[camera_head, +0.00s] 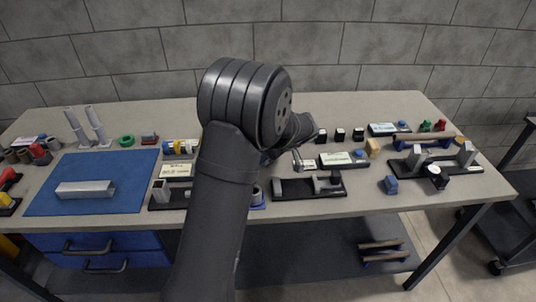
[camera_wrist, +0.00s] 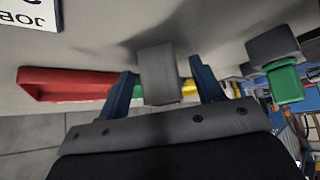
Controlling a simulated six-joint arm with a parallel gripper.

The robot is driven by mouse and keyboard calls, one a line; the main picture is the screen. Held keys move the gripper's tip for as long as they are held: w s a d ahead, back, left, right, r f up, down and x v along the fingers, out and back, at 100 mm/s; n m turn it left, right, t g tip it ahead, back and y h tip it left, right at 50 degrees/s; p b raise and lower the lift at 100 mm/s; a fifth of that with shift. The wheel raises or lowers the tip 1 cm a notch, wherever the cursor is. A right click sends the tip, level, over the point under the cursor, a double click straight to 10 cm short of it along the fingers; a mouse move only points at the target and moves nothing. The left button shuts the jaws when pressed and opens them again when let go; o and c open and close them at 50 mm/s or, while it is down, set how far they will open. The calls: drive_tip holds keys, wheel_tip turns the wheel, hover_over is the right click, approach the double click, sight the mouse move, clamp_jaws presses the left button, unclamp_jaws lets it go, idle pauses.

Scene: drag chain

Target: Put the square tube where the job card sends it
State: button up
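A long silver square-section piece, which looks like the square tube (camera_head: 85,189), lies on the blue mat (camera_head: 125,205) at the left of the head view. My gripper is mostly hidden behind my arm in the head view, over the middle right of the bench, well away from that piece. In the wrist view my gripper (camera_wrist: 165,88) has its two blue fingers apart. A grey block (camera_wrist: 158,70) shows between them, with gaps at both sides; I cannot tell what it is. A card with "JOB" upside down (camera_wrist: 28,14) is partly in view at the wrist view's top left.
A dark fixture (camera_head: 293,190) stands in front of the middle, and another with grey uprights (camera_head: 437,173) at the right. A red tray (camera_wrist: 68,86) shows in the wrist view. Several small parts line the bench's back.

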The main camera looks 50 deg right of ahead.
drive_tip(key=v, duration=1.7)
drive_tip(key=shift+s, duration=0.2)
drive_tip(key=shift+r, duration=0.1)
drive_tip(key=x, duration=1.7)
drive_tip(key=shift+w, duration=0.15)
